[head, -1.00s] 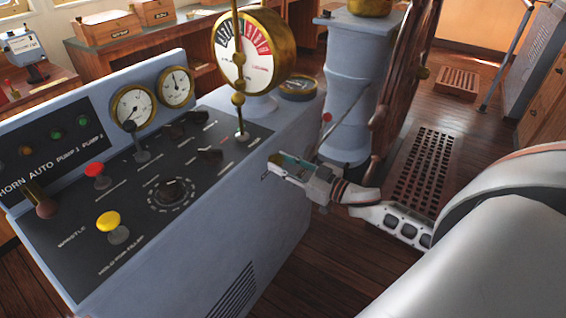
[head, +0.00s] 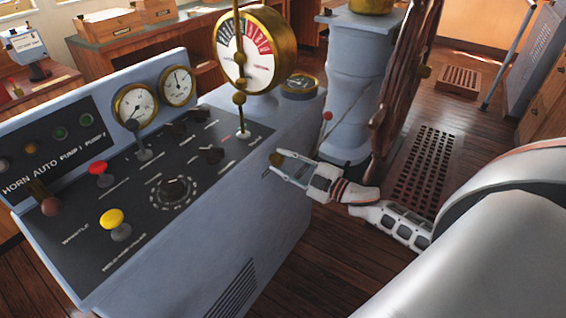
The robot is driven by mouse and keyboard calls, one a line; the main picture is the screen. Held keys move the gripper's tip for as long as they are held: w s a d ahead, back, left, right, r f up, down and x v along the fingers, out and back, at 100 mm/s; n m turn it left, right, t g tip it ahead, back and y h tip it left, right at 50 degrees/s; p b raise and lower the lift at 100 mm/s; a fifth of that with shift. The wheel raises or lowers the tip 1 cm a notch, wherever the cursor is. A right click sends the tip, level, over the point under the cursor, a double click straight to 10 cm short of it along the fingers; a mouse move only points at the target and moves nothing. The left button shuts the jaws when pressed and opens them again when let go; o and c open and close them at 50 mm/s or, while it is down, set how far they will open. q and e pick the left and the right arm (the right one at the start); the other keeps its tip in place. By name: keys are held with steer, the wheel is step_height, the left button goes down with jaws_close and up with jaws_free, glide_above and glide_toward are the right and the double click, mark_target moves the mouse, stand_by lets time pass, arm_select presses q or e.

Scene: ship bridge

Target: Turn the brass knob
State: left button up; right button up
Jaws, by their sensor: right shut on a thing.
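A round brass knob (head: 276,158) shows at the right side of the grey control console, right at the fingertips of my right gripper. My right gripper (head: 277,165) reaches in from the right with its fingers pointing left, shut on the brass knob. One finger is above and the other below and left, against the console's side in the picture. How the knob joins the console is hidden. My left gripper is not in the head view.
The console (head: 252,190) carries a yellow knob (head: 111,219), a red knob (head: 97,168), dark rotary knobs (head: 174,187) and a tall brass telegraph dial (head: 247,60). A grey pedestal (head: 352,80) and wooden wheel (head: 402,90) stand behind my right arm. Wooden floor lies open below it.

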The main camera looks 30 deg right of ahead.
steer(key=shift+n, duration=0.4)
steer(key=o, duration=1.1)
steer(key=shift+s, duration=0.1)
steer(key=v, duration=1.1)
steer(key=shift+s, duration=0.4)
steer(key=shift+d, duration=0.1)
